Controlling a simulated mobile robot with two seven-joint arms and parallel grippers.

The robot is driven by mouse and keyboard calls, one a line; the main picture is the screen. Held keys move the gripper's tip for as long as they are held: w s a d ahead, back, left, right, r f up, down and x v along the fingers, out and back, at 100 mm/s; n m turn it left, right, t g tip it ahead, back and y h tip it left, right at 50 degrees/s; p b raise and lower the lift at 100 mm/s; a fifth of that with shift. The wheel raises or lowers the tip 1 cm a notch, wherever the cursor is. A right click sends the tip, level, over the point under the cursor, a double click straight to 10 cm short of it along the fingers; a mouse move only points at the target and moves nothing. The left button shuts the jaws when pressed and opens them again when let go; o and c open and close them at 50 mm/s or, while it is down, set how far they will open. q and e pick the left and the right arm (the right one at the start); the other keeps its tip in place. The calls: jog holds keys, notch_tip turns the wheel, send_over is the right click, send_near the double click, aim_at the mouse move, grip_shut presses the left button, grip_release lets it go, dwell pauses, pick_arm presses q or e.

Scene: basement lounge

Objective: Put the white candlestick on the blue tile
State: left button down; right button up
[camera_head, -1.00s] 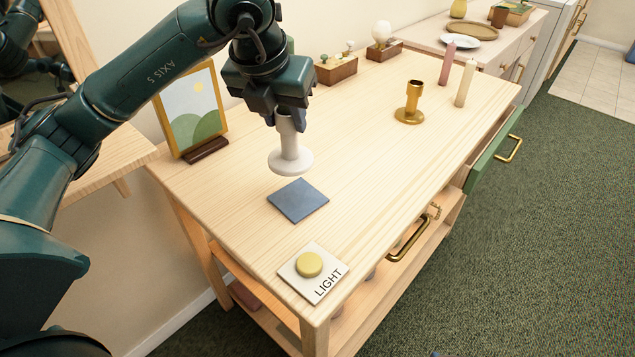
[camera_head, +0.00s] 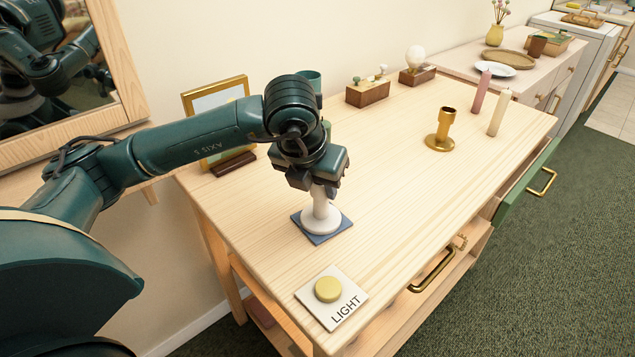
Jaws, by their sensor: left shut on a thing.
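The white candlestick (camera_head: 320,216) stands upright over the blue tile (camera_head: 343,228) on the wooden table. Its round base covers most of the tile and looks to be on it or just above it; I cannot tell for sure whether they touch. My left gripper (camera_head: 321,188) is shut on the upper part of the candlestick, coming from above. The candlestick's top is hidden by the gripper. My right gripper is not in view.
A light button plate (camera_head: 345,309) lies near the table's front corner. A brass candlestick (camera_head: 440,130), a pink candle (camera_head: 480,92) and a cream candle (camera_head: 499,112) stand at the right. A picture frame (camera_head: 236,154) is behind my arm. The table's middle is clear.

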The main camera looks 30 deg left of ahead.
pick_arm(q)
jog(key=c, duration=0.9)
grip_release()
jog(key=shift+r, duration=0.1)
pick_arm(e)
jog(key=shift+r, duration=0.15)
pick_arm(q)
jog(key=v, duration=1.2)
jog(key=shift+p, duration=0.35)
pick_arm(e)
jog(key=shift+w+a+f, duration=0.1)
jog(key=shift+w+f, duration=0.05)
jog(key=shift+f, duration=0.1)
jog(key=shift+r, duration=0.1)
